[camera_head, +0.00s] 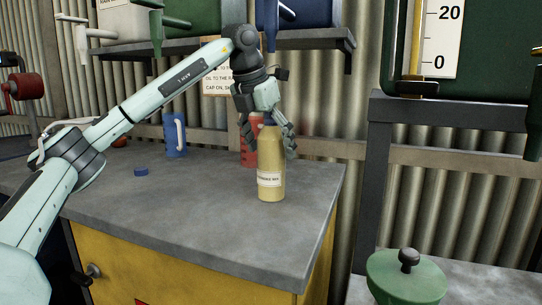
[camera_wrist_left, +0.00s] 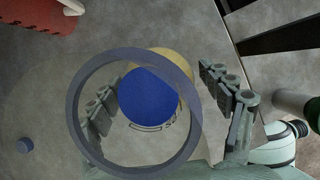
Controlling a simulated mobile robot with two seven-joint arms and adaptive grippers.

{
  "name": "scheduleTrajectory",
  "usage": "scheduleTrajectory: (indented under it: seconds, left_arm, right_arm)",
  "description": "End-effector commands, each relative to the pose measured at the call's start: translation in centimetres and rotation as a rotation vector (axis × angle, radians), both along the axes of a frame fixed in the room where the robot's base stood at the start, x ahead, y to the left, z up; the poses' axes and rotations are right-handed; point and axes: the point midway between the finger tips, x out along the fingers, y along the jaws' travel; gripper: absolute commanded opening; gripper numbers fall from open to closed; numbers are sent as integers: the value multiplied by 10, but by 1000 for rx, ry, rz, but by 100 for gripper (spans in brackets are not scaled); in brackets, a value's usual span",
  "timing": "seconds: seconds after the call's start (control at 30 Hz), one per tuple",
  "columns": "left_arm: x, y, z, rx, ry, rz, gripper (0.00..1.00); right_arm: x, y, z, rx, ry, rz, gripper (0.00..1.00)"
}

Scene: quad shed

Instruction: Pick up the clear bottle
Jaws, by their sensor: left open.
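The clear bottle (camera_head: 271,165), filled with something tan-yellow and carrying a white label, stands upright near the bench's right front edge. Its blue cap shows large in the left wrist view (camera_wrist_left: 149,95), with the yellow body (camera_wrist_left: 178,62) partly behind it. My left gripper (camera_head: 267,129) is open above the bottle, pointing down, with its fingers on either side of the top. In the wrist view the fingers (camera_wrist_left: 167,104) lie left and right of the cap, and a grey see-through ring surrounds it. Whether the fingers touch the bottle I cannot tell. My right gripper is not in view.
A red container (camera_head: 249,152) stands close behind the bottle. A blue jug (camera_head: 175,136) and a loose blue cap (camera_head: 141,171) are further left on the grey bench (camera_head: 190,212). A shelf (camera_head: 315,40) with drums overhangs the back. The front of the bench is clear.

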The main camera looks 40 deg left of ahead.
Motion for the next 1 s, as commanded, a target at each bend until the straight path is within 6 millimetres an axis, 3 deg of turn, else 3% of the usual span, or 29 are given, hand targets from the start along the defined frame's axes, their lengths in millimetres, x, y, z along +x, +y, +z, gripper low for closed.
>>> scheduleTrajectory:
  seconds: [0.2, 0.83, 1.0]
  left_arm:
    - [0, 0, -1, 0, 0, 0, 79]
    - [0, 0, 1, -1, -4, 0, 1]
    - [0, 0, 1, -1, -3, 0, 0]
  right_arm:
    - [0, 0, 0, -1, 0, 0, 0]
    - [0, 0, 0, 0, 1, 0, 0]
    - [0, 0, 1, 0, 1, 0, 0]
